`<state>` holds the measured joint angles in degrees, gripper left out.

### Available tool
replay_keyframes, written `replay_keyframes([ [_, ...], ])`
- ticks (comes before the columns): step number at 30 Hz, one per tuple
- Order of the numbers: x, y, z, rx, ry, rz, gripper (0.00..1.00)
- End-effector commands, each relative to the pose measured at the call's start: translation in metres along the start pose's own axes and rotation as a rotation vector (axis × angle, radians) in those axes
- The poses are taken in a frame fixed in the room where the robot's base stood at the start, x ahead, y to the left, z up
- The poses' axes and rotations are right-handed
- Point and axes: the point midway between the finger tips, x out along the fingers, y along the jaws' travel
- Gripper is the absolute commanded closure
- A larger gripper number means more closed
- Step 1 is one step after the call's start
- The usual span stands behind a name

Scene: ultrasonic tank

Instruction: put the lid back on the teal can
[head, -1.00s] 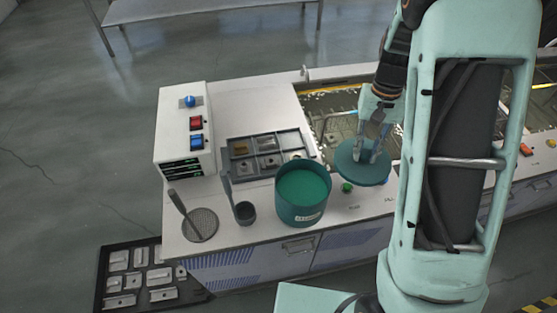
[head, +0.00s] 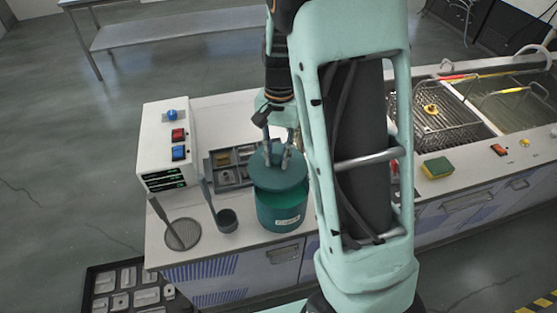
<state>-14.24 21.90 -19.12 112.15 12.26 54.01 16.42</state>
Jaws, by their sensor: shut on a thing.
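The teal can (head: 279,213) stands upright on the white counter in the head view, with a pale label on its front. My gripper (head: 277,158) is shut on the round teal lid (head: 277,178) and holds it over the can. The lid covers the back and middle of the can's mouth in this view. A strip of the can's inside shows below the lid at the front right. The lid looks a little above the rim and not flush; the exact gap cannot be told.
A grey compartment tray (head: 226,168) is behind the can. A dark cup with a handle (head: 227,219) and a round mesh strainer (head: 182,234) stand to its left, near the control box (head: 166,146). A sponge (head: 437,167) and wire basket (head: 437,107) are at right.

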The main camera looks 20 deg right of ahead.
Motion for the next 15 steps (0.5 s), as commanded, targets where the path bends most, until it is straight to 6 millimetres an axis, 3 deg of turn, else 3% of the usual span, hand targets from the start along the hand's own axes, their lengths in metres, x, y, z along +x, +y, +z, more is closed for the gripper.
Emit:
replay_keyframes([
  [15,-0.026,0.014,0.028,1.011,0.001,-0.138,1.00],
])
